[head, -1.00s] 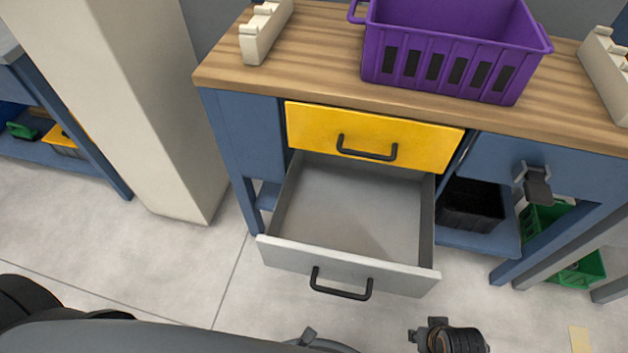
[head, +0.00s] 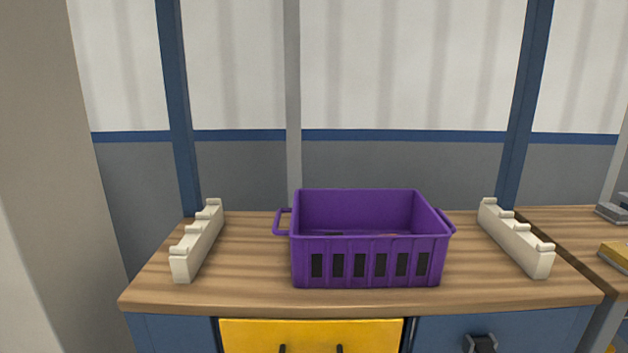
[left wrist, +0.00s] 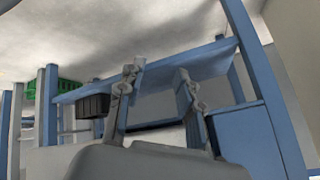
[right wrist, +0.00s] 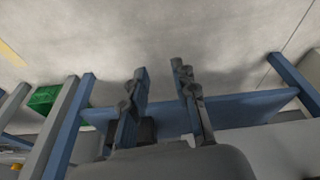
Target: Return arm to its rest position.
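Neither gripper shows in the head view now. In the left wrist view my left gripper (left wrist: 160,85) is open, its two fingers apart with nothing between them. The blue frame and lower shelf of the workbench lie beyond it. In the right wrist view my right gripper (right wrist: 160,88) is open and empty, with the blue shelf (right wrist: 230,112) behind its fingers. The purple crate (head: 370,262) stands upright on the wooden bench top (head: 250,290) in the head view. I cannot see far into it.
Cream notched racks stand left (head: 197,242) and right (head: 516,240) of the crate. A yellow drawer (head: 312,335) is below the bench top. A black bin (left wrist: 92,104) and a green bin (left wrist: 68,87) show in the left wrist view. A pillar (head: 40,180) stands at the left.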

